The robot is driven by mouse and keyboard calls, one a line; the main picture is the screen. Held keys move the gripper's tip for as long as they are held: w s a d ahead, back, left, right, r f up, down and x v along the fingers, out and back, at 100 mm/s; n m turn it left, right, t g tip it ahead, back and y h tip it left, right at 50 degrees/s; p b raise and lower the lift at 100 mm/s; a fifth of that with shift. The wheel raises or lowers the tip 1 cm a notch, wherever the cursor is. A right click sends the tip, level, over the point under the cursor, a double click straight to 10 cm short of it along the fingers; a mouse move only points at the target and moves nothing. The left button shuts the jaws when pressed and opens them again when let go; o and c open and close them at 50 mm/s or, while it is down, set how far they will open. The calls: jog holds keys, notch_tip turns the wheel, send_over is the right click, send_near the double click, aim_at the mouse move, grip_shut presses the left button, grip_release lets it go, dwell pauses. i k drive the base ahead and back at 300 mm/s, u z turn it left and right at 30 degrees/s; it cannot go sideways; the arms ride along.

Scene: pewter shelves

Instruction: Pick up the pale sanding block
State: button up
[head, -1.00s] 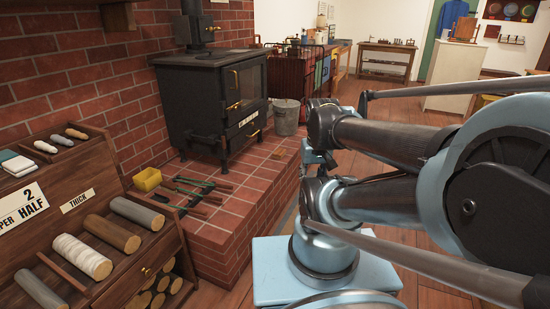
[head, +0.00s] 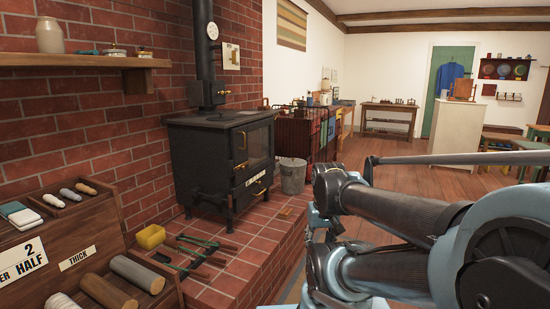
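I cannot pick out the pale sanding block for certain. A pale, flat block with a white top (head: 25,217) lies on the upper step of the wooden rack at the left, beside a similar teal-edged one (head: 11,208). A small brown block (head: 285,211) lies on the brick hearth, in front of the stove. My arm fills the lower right of the head view, with blue and dark links. My gripper's fingers do not show.
The wooden rack (head: 75,237) holds several rolls. A black stove (head: 217,150) stands on the brick hearth (head: 230,265), with a yellow tub (head: 151,236), tools and a metal bucket (head: 292,176). A wall shelf (head: 75,60) is at upper left. Wooden floor is open beyond.

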aim_at(285, 213)
jog(key=u, duration=0.05)
jog(key=k, duration=0.55)
jog(key=z, duration=0.45)
jog(key=i, duration=1.6)
jog(key=u, duration=0.6)
